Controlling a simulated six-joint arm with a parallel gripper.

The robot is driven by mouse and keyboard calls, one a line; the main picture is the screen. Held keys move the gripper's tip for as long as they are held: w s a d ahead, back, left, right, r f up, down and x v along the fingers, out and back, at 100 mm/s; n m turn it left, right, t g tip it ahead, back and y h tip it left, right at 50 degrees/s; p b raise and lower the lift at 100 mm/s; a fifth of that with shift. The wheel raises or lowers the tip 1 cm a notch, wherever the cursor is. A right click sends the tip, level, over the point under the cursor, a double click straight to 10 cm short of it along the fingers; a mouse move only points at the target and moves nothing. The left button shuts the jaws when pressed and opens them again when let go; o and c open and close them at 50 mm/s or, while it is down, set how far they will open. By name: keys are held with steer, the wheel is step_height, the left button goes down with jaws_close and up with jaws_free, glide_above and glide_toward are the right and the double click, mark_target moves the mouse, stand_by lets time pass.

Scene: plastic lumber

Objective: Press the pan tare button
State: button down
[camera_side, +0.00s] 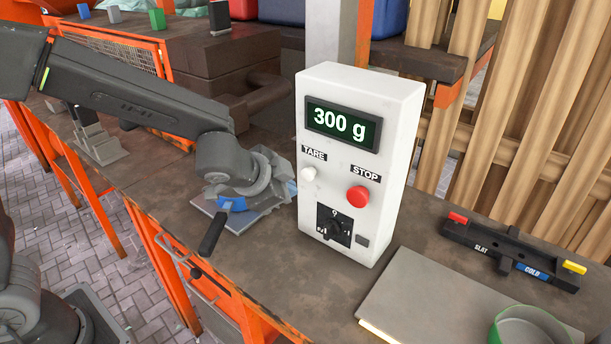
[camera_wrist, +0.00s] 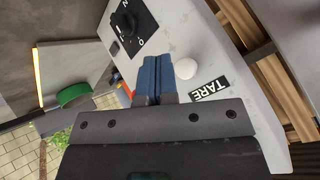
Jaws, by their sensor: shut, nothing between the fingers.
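A white control box (camera_side: 345,140) stands on the table with a display reading 300 g. Its white TARE button (camera_side: 309,174) is on the left of the front face, above a dial (camera_side: 333,225). The red STOP button (camera_side: 357,196) is to the right. In the side view my gripper's end is beside the box's left edge, its fingertips not clear. In the wrist view my gripper (camera_wrist: 156,68) is shut and empty, its blue fingertips just left of the white button (camera_wrist: 185,68). I cannot tell the gap to the box face. The red button is mostly hidden behind the fingers.
A grey plate (camera_side: 430,300) and a green-rimmed dish (camera_side: 530,328) lie at the front right. A black bar with red and yellow ends (camera_side: 510,250) is behind them. Wooden slats (camera_side: 540,110) stand at the right. The table just before the box is clear.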

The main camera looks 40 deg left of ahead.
steer(key=shift+w, duration=0.65)
steer(key=shift+w, duration=0.15)
stand_by(1.5)
steer(key=shift+w, duration=0.25)
steer(key=shift+w, duration=0.5)
stand_by(0.8)
steer(key=shift+s, duration=0.95)
steer(key=shift+s, duration=2.5)
